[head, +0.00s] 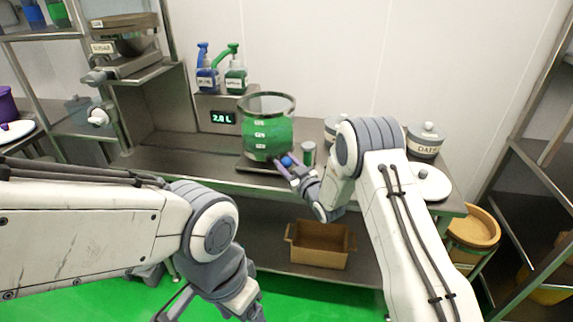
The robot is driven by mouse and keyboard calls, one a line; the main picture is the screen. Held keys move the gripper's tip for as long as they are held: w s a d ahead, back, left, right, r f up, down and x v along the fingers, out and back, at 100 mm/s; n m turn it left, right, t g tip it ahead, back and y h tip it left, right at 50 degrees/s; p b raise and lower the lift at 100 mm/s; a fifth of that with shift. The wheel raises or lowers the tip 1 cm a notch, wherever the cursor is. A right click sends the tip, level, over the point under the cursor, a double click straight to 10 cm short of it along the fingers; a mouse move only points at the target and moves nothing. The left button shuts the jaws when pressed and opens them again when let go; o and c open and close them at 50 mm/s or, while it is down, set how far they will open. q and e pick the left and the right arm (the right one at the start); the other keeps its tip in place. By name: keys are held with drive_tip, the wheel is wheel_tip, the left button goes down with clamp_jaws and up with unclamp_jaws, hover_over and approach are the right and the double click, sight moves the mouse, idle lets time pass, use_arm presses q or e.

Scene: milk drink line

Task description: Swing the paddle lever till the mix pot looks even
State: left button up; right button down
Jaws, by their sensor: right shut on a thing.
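The mix pot (268,128) is a clear vessel with a dark rim on the steel bench, holding green liquid with pale marks on its front. The liquid looks mostly one green; fine streaks are too small to tell. A blue ball knob (286,161), seemingly the paddle lever's end, is at the pot's lower front right. My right gripper (288,165) is shut on it; its fingers hide the rest of the lever. My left gripper (205,307) is low at the bottom edge, away from the pot, partly cut off, so its jaws are unclear.
A display (223,118) reads 2.0 L behind the pot. Blue (207,79) and green (236,78) pump bottles stand above it. A small green-grey canister (308,153) stands close right of my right gripper.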

drive_tip(key=shift+w+d, duration=0.1)
drive_tip(key=shift+c, duration=1.9)
unclamp_jaws()
drive_tip(key=shift+s+d, duration=0.15)
drive_tip(key=shift+s, duration=0.25)
drive_tip(key=b+v, duration=0.2)
drive_tip(key=v, duration=0.7)
drive_tip(key=shift+s, duration=0.3)
drive_tip(key=shift+d, duration=0.15)
